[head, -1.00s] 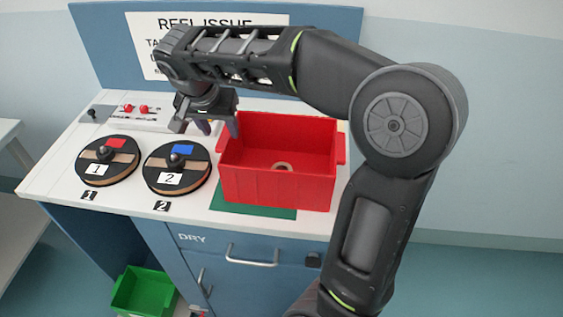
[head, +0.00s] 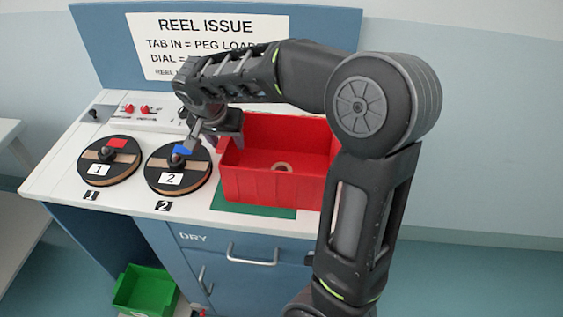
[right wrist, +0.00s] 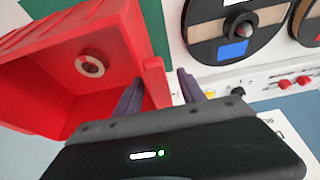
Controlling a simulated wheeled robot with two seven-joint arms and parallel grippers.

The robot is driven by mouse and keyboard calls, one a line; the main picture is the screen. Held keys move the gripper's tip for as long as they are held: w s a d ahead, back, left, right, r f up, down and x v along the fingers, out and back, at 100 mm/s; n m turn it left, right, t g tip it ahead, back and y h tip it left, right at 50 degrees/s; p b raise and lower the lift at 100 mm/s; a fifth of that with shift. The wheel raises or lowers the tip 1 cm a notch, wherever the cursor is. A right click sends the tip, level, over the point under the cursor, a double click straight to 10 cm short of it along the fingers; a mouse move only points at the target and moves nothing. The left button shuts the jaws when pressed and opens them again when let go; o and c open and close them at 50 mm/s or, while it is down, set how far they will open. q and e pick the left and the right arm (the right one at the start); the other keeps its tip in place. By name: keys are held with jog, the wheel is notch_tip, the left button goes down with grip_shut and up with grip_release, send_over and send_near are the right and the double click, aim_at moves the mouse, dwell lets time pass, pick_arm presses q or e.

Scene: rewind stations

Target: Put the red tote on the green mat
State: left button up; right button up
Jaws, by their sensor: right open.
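The red tote (head: 275,185) stands upright on the white counter, over the green mat (head: 252,210), whose front strip shows below it. Whether the whole base lies on the mat is hidden. A small tan ring (head: 282,167) lies in the tote. My right gripper (head: 208,141) is open at the tote's left rim. In the right wrist view, the purple fingers (right wrist: 160,92) stand either side of the tote's red end lip (right wrist: 155,78), one on the inner side and one outside; contact cannot be told. My left gripper is out of view.
Two round reel stations, numbered 1 (head: 109,161) and 2 (head: 178,170), sit left of the tote. A panel with red knobs (head: 137,108) is behind them. A sign board (head: 315,22) rises at the back. A green bin (head: 145,291) is low at left.

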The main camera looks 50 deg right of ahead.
dwell(0.5)
grip_shut()
dwell(0.3)
jog(key=shift+r, duration=0.1)
dwell(0.9)
